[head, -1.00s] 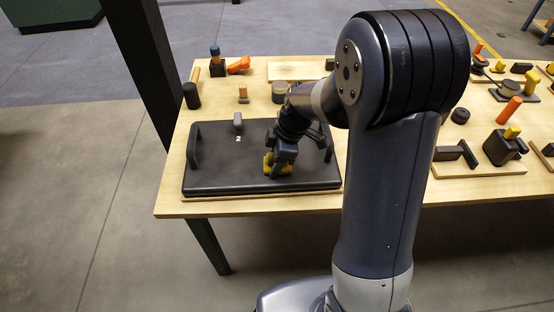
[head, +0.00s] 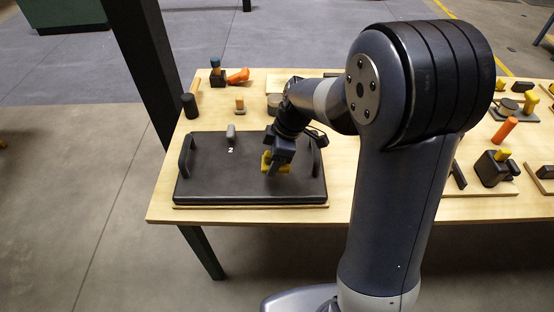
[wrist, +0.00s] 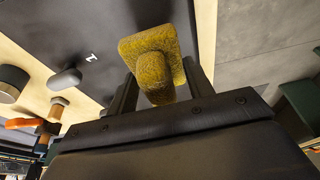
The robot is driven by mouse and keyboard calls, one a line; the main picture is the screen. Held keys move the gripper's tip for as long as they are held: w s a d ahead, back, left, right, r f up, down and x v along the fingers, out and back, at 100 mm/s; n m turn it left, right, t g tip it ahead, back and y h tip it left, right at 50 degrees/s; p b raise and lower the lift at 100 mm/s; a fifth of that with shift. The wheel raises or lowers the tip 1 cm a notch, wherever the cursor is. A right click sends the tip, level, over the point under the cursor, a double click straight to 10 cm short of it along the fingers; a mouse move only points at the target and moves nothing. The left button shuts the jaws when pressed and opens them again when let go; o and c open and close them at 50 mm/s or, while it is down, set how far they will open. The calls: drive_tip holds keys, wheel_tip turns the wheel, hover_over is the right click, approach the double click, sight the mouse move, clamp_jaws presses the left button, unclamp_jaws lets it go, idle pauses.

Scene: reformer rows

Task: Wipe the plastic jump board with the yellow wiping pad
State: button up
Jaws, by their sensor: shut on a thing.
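The plastic jump board (head: 225,180) is a black flat board with a raised handle at each side and a white "2" near its far edge. It lies on the table's left part. My gripper (head: 274,172) is over the right half of the board, shut on the yellow wiping pad (head: 267,160). In the wrist view the pad (wrist: 150,45) is a fuzzy yellow block with a knob, and the knob sits between the fingers of my gripper (wrist: 155,90). The board (wrist: 110,25) shows behind the pad. Whether the pad touches the board I cannot tell.
A small grey knob (head: 231,131) stands at the board's far edge. Behind it are a dark cylinder (head: 190,105), an orange piece (head: 238,75) and a round dark-topped piece (head: 274,101). More parts, including an orange cylinder (head: 505,130), lie on the table's right side.

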drive_tip(key=shift+r+p, duration=0.45)
drive_tip(key=shift+r, duration=0.6)
